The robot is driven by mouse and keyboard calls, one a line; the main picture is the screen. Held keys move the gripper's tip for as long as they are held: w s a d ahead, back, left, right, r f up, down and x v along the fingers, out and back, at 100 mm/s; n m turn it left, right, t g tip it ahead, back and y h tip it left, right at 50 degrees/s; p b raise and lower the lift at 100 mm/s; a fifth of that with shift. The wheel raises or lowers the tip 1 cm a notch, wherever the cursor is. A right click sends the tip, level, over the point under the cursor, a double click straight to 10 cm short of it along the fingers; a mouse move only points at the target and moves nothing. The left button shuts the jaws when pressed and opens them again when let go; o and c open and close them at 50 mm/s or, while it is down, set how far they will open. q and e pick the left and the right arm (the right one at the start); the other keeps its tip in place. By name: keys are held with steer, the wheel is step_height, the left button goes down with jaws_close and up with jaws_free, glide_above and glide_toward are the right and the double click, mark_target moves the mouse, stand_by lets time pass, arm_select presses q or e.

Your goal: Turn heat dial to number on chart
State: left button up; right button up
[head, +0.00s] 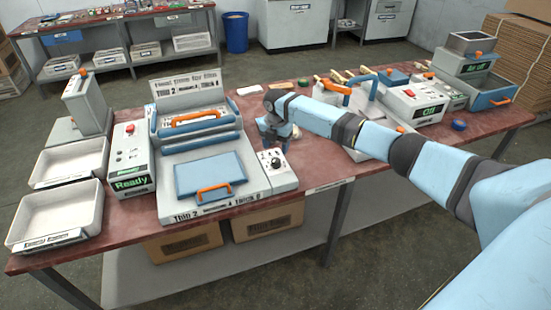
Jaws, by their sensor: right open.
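The heat dial (276,163) is a small dark knob on the white control panel (283,182) at the right side of the left press (208,165). Its setting is too small to read. My right gripper (272,142) points down just above and behind the dial, apart from it as far as I can tell; its jaws are open, though the fingers are small here. A chart (187,88) stands behind the press; "Thin 2" reads clearly, the rest less so. The press's front label (188,216) reads "Thin 2", "Medium 4" and "Thick 6". My left gripper is out of view.
A "Ready" box (131,182) and two white trays (60,210) stand left of the press. A second press and an "On" box (416,103) stand to the right, behind my right arm.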

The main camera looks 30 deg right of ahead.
mark_target(276, 160)
step_height(276, 160, down, 6)
steer(key=shift+f, duration=0.1)
steer(key=shift+c, duration=0.4)
steer(key=c, duration=0.8)
steer(key=shift+c, duration=0.2)
